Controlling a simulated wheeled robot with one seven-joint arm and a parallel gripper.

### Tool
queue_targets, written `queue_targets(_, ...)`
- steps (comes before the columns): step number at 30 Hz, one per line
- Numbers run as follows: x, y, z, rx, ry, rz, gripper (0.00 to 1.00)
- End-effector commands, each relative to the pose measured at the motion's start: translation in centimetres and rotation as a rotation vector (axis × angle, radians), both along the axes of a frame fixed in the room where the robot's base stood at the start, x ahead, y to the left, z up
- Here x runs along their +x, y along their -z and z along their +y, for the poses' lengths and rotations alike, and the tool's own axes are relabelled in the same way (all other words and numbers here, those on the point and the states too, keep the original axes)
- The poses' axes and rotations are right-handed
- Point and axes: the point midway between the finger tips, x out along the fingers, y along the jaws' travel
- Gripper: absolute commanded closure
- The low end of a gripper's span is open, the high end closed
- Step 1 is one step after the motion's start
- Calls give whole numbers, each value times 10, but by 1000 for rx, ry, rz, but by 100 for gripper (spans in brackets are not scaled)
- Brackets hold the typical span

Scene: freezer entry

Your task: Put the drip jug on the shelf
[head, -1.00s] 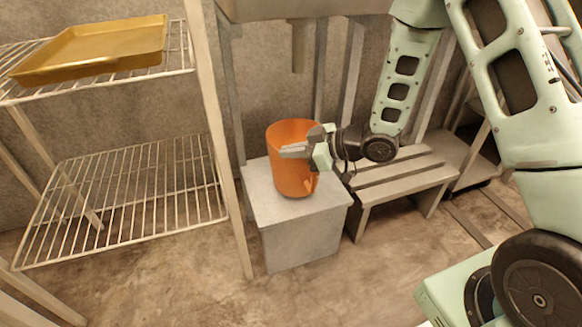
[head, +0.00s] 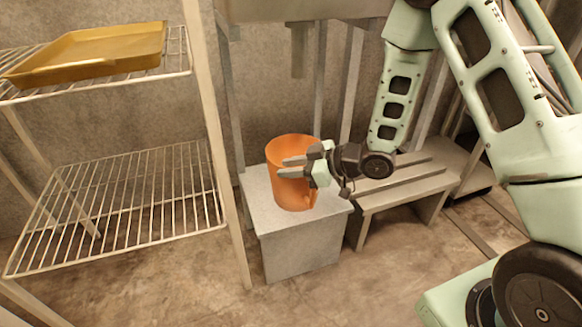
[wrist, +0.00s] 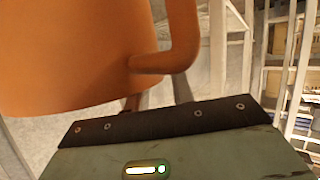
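The drip jug (head: 290,190) is orange and stands upright over the top of a grey box. Its handle is on the right side of the jug, and it shows large in the wrist view (wrist: 181,45). My gripper (head: 290,168) is at the jug's right front, with two fingers lying across its side and a narrow gap between them. The fingertips are hidden in the wrist view, so I cannot tell whether they are closed on the handle. The shelf (head: 135,240) is a wire rack at the left, with a bare lower level.
The grey box (head: 300,256) is under the jug. A gold tray (head: 90,55) lies on the upper wire level. A rack post (head: 222,165) stands between the lower shelf and the box. A slatted bench (head: 410,188) is at the right. A pipe (head: 298,60) hangs above the jug.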

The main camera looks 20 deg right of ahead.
Motion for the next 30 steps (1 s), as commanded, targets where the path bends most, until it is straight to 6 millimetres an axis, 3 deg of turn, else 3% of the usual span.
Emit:
queue_targets(21, -64, -47, -83, 0, 2, 0, 76)
queue_targets(26, -64, -49, -83, -32, 5, 8, 76)
queue_targets(30, -51, -55, -64, -170, 41, 53, 76)
